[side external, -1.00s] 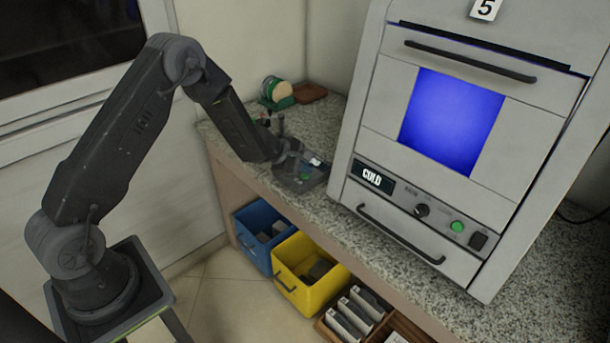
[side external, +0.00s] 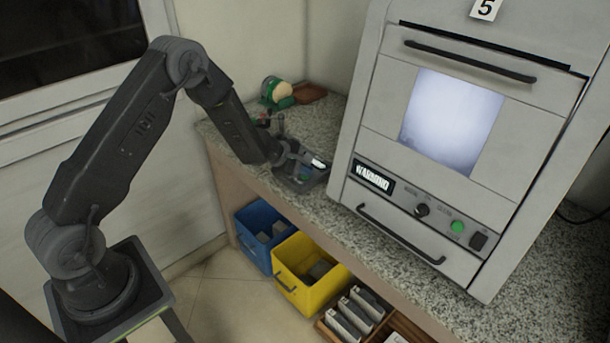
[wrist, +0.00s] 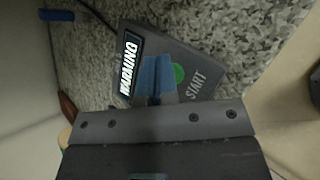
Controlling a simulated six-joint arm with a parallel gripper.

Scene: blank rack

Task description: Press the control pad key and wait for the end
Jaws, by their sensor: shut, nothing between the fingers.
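The control pad (wrist: 190,57) is a dark box on the counter; in the side external view it sits under my gripper (side external: 300,170). In the wrist view its lit display (wrist: 130,68) reads "WARMING", and a green round key (wrist: 179,74) sits beside the word START. My gripper (wrist: 158,80) shows blue fingertips, shut and empty, at the edge of the green key and covering part of it. I cannot tell whether the tips touch it. The cabinet (side external: 520,130) has a pale white glowing window (side external: 452,122) and a display (side external: 373,177) that also appears to read "WARMING".
A blue bin (side external: 243,236) and a yellow bin (side external: 321,296) stand below the counter edge, with a wooden rack of grey pieces (side external: 345,320) beside them. A green-and-cream round item (side external: 277,92) sits at the back of the counter. The granite counter between pad and cabinet is clear.

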